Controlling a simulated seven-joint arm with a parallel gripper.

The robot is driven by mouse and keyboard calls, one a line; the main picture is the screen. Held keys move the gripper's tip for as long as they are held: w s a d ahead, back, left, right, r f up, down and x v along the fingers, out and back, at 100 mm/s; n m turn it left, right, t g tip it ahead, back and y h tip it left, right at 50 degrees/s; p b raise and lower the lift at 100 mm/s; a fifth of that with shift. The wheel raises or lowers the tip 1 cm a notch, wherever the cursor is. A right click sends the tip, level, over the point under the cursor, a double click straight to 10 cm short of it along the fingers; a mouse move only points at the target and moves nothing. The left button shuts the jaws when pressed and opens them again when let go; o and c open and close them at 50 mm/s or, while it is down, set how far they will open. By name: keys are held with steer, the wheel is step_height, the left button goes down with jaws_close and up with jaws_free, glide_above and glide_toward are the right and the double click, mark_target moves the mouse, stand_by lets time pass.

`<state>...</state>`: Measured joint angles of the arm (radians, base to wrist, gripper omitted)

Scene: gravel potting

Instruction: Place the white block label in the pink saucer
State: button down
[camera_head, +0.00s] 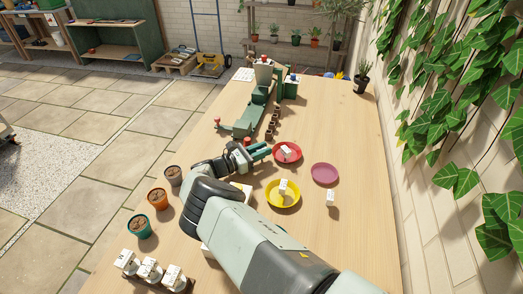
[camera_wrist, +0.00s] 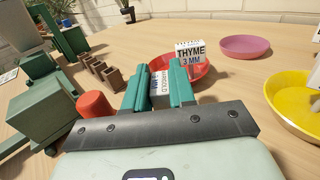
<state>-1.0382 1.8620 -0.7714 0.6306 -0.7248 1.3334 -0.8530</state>
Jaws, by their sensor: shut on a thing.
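My gripper (camera_head: 262,151) is shut on a white block label (camera_wrist: 160,86), held between its teal fingers with printed text partly hidden. It is just left of the red saucer (camera_head: 287,160). The pink saucer (camera_head: 325,174) is empty, right of the red one; it also shows in the wrist view (camera_wrist: 245,46). A white label reading "THYME 3 MM" (camera_wrist: 190,53) stands in the red saucer. Another white label (camera_head: 283,186) stands in the yellow saucer (camera_head: 283,203). One more white label (camera_head: 330,198) stands on bare table below the pink saucer.
A green machine (camera_head: 242,127) and a row of small brown blocks or cups (camera_wrist: 104,73) stand beyond my gripper. Three pots, including an orange one (camera_head: 158,199), line the left edge. Several white labels (camera_head: 150,270) stand at the lower left. The table's right side is mostly clear.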

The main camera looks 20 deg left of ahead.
steer(key=c, duration=0.9)
jaws_free()
steer(key=shift+c, duration=0.2)
